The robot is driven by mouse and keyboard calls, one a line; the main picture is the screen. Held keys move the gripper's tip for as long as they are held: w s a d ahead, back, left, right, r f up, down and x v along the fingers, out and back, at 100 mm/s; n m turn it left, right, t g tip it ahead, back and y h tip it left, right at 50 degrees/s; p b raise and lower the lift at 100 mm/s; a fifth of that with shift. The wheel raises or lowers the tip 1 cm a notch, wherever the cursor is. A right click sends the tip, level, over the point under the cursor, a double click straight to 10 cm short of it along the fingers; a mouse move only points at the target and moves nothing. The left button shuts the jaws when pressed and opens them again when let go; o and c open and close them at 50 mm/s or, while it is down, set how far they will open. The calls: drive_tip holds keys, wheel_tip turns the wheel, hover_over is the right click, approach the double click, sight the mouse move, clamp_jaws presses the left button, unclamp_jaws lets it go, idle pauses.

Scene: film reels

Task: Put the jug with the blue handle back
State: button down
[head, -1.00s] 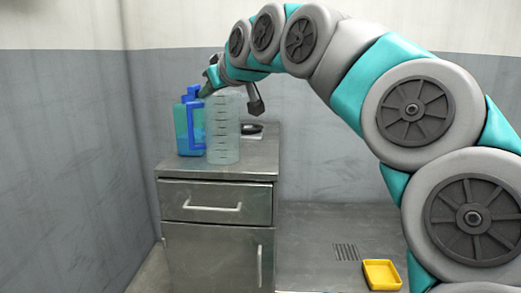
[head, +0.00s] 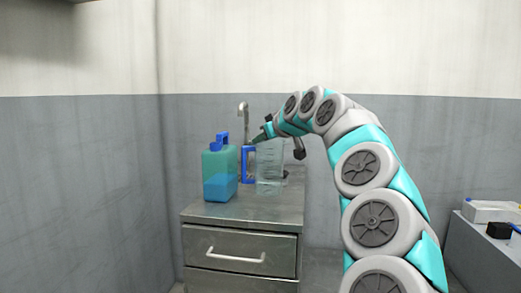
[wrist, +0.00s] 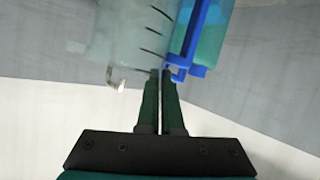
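The jug is clear, with dark graduation marks (head: 271,171) and a blue handle (head: 247,165) on its left side. It appears upright at the counter, behind and right of a teal bottle; whether its base touches the top is hard to tell. My gripper (head: 261,138) reaches in from the right to the jug's upper left, by the handle. In the wrist view my fingers (wrist: 162,73) are nearly together at the jug's rim beside the blue handle (wrist: 194,40); they appear shut on the jug. The exact contact is hard to see.
A teal bottle with blue cap and liquid (head: 219,177) stands close left of the jug. A tap (head: 243,112) rises behind. The metal cabinet (head: 240,248) has clear top space at front right. A grey bench (head: 480,245) with small items stands at far right.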

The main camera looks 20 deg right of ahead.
sight(261, 149)
drive_tip(key=shift+w+d, duration=0.15)
drive_tip(key=shift+w, duration=0.05)
drive_tip(key=shift+f, duration=1.8)
drive_tip(key=c, duration=1.1)
unclamp_jaws()
drive_tip(key=b+v, duration=0.1)
drive_tip(key=v, duration=1.1)
drive_tip(key=shift+r, duration=0.1)
